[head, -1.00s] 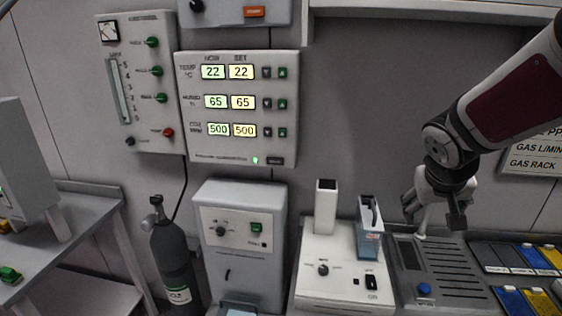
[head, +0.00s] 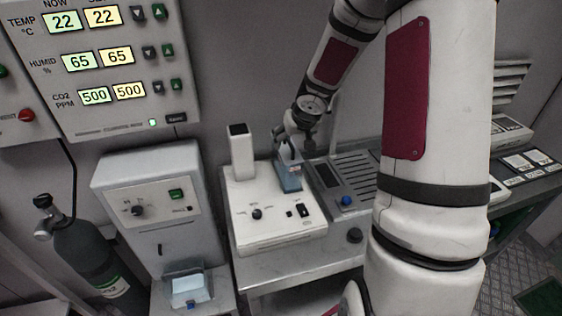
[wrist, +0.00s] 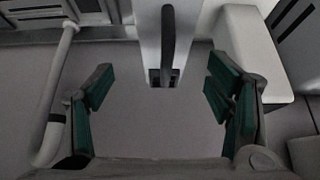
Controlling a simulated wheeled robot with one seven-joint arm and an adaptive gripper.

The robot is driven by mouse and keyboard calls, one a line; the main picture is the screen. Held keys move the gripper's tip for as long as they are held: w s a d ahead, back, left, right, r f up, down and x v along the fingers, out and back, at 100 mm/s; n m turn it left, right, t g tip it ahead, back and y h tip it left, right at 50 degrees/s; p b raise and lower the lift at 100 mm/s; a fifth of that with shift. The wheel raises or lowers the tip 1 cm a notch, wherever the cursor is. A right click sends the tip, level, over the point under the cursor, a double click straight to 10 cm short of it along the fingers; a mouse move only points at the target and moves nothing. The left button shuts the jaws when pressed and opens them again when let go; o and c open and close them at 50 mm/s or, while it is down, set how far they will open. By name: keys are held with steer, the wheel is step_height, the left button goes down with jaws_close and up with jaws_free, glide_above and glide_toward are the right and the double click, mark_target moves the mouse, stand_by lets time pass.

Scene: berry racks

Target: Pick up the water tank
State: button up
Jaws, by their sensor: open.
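The water tank (head: 290,179) is a small translucent blue box with a dark handle. It sits upright on the right part of a white humidifier base (head: 262,232). In the wrist view the tank (wrist: 150,50) is at top centre, with its dark handle (wrist: 168,45) pointing down the picture. My gripper (head: 297,142) is at the top of the tank in the head view and partly covers it. In the wrist view my gripper (wrist: 160,90) is open, its green-padded fingers spread to either side of the handle's line. Nothing is between the pads; contact cannot be told.
A white tower (head: 240,152) rises left of the tank; it also shows in the wrist view (wrist: 255,50). A grey vented unit (head: 345,182) stands close on the right. A pale pipe (wrist: 55,100) runs near the left finger. A grey cabinet (head: 150,215) and gas cylinder (head: 92,262) stand left.

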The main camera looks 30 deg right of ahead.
mark_target(287, 146)
steer(key=shift+b+x, duration=0.65)
steer(key=shift+x, duration=0.8)
steer(key=b+x, duration=0.1)
steer(key=x, duration=0.1)
steer(key=b+x, duration=0.1)
steer(key=x, duration=0.1)
steer(key=shift+w+a+b, duration=0.2)
steer(key=shift+a+b, duration=0.1)
steer(key=shift+w+d+f+b, duration=0.1)
steer(key=shift+w+f+b, duration=0.15)
steer(key=shift+f+b, duration=0.15)
steer(key=shift+r, duration=0.1)
steer(key=c, duration=1.6)
jaws_close()
steer(key=shift+r, duration=0.1)
